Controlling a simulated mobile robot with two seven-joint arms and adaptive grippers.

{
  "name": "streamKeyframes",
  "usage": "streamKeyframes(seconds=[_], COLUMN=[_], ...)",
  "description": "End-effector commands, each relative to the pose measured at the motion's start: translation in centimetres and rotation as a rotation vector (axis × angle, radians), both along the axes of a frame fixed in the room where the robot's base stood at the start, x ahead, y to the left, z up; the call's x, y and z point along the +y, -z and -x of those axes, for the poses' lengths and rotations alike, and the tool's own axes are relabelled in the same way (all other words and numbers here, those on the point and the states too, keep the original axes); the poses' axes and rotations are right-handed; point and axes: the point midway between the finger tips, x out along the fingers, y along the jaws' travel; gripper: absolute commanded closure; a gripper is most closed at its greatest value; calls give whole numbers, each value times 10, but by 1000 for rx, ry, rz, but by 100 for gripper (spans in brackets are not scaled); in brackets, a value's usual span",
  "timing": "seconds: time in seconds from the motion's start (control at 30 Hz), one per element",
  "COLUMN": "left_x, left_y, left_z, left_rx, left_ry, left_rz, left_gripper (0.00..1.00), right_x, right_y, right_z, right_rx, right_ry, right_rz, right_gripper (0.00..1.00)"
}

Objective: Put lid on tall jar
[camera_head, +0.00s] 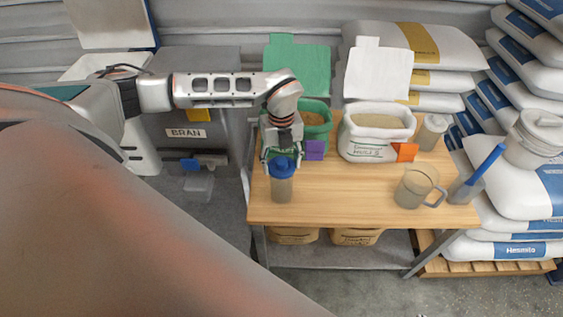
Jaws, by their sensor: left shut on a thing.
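The tall jar (282,190) stands upright near the left front of the wooden table, clear-walled with brownish contents. A blue lid (282,168) is at the top of the jar, in line with it. My left gripper (282,158) points down from above and is shut on the blue lid. I cannot tell whether the lid is fully seated on the rim. The fingertips partly cover the lid's sides. My right gripper is not in view.
The wooden table (350,208) holds a green bag (314,116), a white bag (375,150), a clear jug (415,188) and a scoop with a blue handle (485,172). Stacked sacks (520,206) stand at right. The table between jar and jug is clear.

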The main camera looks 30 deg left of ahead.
Motion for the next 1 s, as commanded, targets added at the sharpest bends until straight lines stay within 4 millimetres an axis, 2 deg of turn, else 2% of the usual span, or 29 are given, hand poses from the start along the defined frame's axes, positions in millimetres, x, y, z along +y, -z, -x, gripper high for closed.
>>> streamKeyframes(seconds=[0.87,0.9,0.93,0.97,1.0], left_x=[0,0,0,0,0], left_y=[7,7,7,7,7], left_z=[0,0,0,0,0], left_rx=[0,0,0,0,0], left_ry=[0,0,0,0,0], left_rz=[0,0,0,0,0], left_gripper=[55,36,29,25,25], right_x=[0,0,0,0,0], right_y=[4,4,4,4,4], right_z=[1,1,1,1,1], right_rx=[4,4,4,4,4], right_ry=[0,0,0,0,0], right_rz=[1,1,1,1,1], right_gripper=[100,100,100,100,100])
